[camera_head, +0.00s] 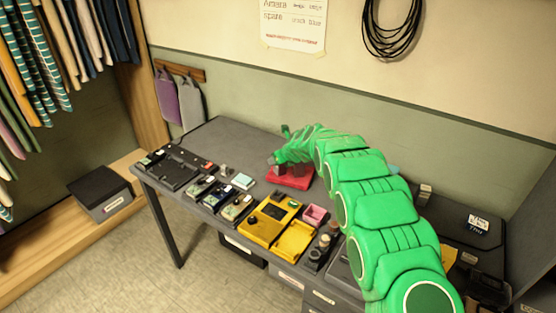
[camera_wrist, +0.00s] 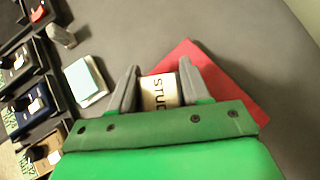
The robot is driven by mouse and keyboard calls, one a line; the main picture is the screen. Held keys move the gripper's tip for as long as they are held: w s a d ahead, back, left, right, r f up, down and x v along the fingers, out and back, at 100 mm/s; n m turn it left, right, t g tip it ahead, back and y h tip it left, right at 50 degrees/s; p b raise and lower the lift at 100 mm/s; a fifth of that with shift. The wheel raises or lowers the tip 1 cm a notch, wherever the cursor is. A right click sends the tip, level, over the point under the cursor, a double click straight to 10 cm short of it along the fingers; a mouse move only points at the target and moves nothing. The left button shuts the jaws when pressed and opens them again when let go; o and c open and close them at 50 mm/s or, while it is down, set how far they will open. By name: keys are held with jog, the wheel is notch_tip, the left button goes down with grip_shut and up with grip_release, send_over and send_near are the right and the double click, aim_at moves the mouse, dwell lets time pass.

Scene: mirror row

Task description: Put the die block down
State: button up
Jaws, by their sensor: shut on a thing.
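The die block (camera_wrist: 158,92) shows in the wrist view as a pale tan face with dark letters, partly readable as "STUD". My gripper (camera_wrist: 156,88) is shut on it, with one grey finger on each side. A flat red pad (camera_wrist: 240,88) lies behind and to the right of the block; it also shows in the head view (camera_head: 291,181) under the end of my arm. I cannot tell whether the block touches the pad. In the head view my gripper (camera_head: 272,160) is small and the block cannot be made out.
The dark table (camera_head: 228,133) has free room behind the pad. Several small devices (camera_head: 205,190), a yellow unit (camera_head: 270,215) and a pink tray (camera_head: 315,214) stand along its front. A pale blue-topped block (camera_wrist: 85,80) lies left of my gripper.

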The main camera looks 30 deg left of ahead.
jog(key=o, duration=0.9)
jog(key=shift+f, duration=0.1)
jog(key=shift+o, duration=0.2)
jog(key=v, duration=1.2)
jog(key=shift+d, duration=0.15)
